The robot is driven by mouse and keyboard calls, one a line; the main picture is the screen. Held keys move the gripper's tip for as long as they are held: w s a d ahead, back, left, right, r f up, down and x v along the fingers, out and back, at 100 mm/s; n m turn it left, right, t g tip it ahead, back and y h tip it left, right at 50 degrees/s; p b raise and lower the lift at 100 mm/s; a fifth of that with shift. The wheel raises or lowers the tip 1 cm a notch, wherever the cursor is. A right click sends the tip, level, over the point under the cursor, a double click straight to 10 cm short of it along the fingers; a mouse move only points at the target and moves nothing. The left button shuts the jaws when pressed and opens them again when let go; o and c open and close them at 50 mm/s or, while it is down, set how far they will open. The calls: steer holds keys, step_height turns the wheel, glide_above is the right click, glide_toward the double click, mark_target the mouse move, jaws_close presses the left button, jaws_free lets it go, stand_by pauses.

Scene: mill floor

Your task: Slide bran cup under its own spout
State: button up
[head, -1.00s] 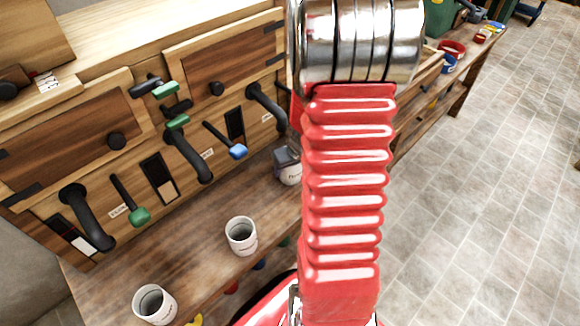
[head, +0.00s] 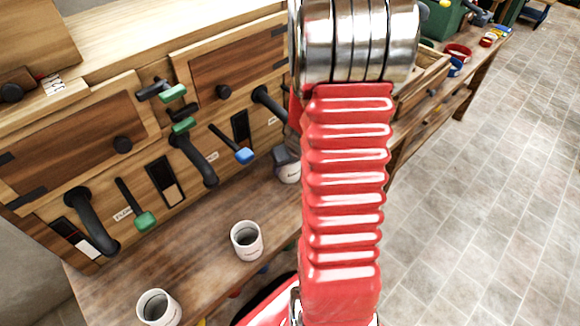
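Three white cups stand on the wooden bench: one front left (head: 158,308), one in the middle (head: 247,241), and one at the right (head: 289,172), partly behind my red arm. Their lettering is too small to read. A grey part of my gripper (head: 281,154) shows at the right cup, seemingly against its upper side; its fingertips are mostly hidden. Three black curved spouts come from the mill front: left (head: 92,222), middle (head: 195,160) and right (head: 268,105). Small labels beside them are hardly legible, so I cannot tell which spout is bran. The right cup is below and right of the right spout.
Levers with green (head: 145,221) and blue (head: 244,156) handles stick out between the spouts. The bench top (head: 195,240) is bare between the middle cup and the mill. Red and blue bowls (head: 456,58) sit on a farther bench. Tiled floor lies open at the right.

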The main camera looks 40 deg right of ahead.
steer(key=o, duration=1.3)
steer(key=shift+c, duration=0.2)
steer(key=shift+s, duration=0.1)
